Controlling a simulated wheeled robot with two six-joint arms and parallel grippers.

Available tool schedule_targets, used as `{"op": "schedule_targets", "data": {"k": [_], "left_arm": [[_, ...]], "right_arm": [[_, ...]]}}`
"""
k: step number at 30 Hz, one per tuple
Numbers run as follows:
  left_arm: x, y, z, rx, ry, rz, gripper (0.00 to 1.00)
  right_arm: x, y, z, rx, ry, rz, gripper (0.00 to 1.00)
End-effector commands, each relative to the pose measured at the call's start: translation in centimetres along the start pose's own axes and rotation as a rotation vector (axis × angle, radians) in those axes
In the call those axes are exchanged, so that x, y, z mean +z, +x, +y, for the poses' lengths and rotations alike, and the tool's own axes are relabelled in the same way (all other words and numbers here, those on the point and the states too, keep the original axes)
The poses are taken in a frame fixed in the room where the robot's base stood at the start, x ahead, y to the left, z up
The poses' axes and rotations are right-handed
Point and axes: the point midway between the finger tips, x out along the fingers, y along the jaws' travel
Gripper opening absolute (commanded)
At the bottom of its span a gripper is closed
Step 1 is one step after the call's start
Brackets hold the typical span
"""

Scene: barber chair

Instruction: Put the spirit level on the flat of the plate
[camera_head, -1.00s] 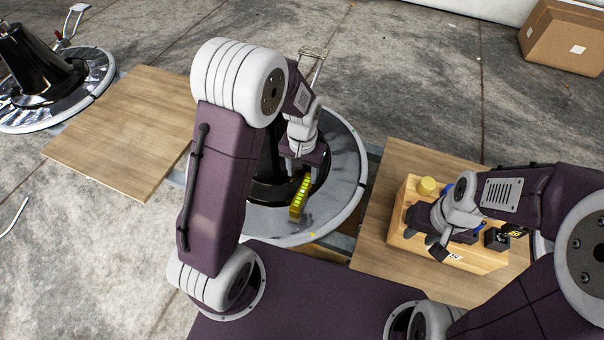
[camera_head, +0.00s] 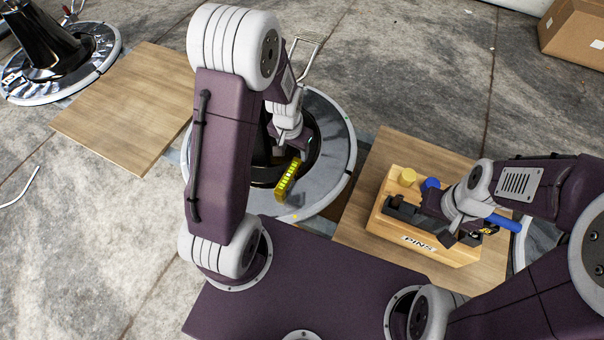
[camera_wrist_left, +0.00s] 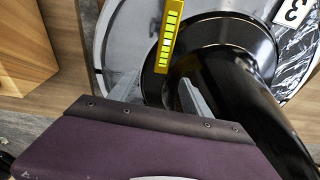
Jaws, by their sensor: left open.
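The spirit level (camera_head: 287,181) is a yellow bar with bright green segments. It appears to rest on the flat grey rim of the round plate (camera_head: 325,180), in front of the black column. In the left wrist view the level (camera_wrist_left: 168,38) lies lengthwise, with its near end just beyond my fingers. My left gripper (camera_head: 292,150) is open and empty, at the far end of the level; its fingers (camera_wrist_left: 158,92) show apart in the wrist view. My right gripper (camera_head: 442,230) is over the wooden toolbox; its fingertips are unclear.
The wooden toolbox (camera_head: 400,232) stands on a wooden board (camera_head: 360,215) at right, with a yellow knob and blue items. Another board (camera_head: 130,105) lies at left, near a second chair base (camera_head: 95,75). A cardboard box (camera_head: 575,30) stands far right. Concrete floor is open behind.

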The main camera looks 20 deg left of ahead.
Motion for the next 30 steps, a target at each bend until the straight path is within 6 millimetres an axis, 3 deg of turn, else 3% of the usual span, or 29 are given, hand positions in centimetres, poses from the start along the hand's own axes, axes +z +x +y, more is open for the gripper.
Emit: {"op": "schedule_targets", "data": {"k": [1, 4, 9, 13, 18, 24, 30], "left_arm": [[0.6, 0.7, -0.5, 0.006, -0.015, -0.043, 0.56], [2.5, 2.7, -0.8, 0.018, -0.039, -0.115, 0.56], [3.9, 3.4, -1.0, 0.026, -0.055, -0.155, 0.56], [4.1, 4.5, -0.9, 0.026, -0.055, -0.156, 0.56], [4.5, 7.3, -0.9, 0.026, -0.055, -0.157, 0.56], [4.5, 8.0, -0.9, 0.026, -0.055, -0.155, 0.56], [4.9, 11.7, -1.2, 0.026, -0.056, -0.156, 0.56]], "right_arm": [[-0.1, -1.3, 0.0, 0.0, 0.0, 0.0, 0.36], [-0.2, -2.0, -0.1, 0.0, 0.0, 0.0, 0.36], [-0.2, -2.3, -0.1, 0.0, 0.0, -0.001, 0.36], [-0.1, -1.5, -0.1, 0.0, 0.0, -0.001, 0.36], [0.0, 0.1, 0.0, 0.0, 0.0, -0.001, 0.36], [0.1, 0.3, 0.0, 0.0, 0.0, -0.001, 0.36], [0.3, 2.8, 0.0, 0.0, 0.0, -0.001, 0.36]]}}
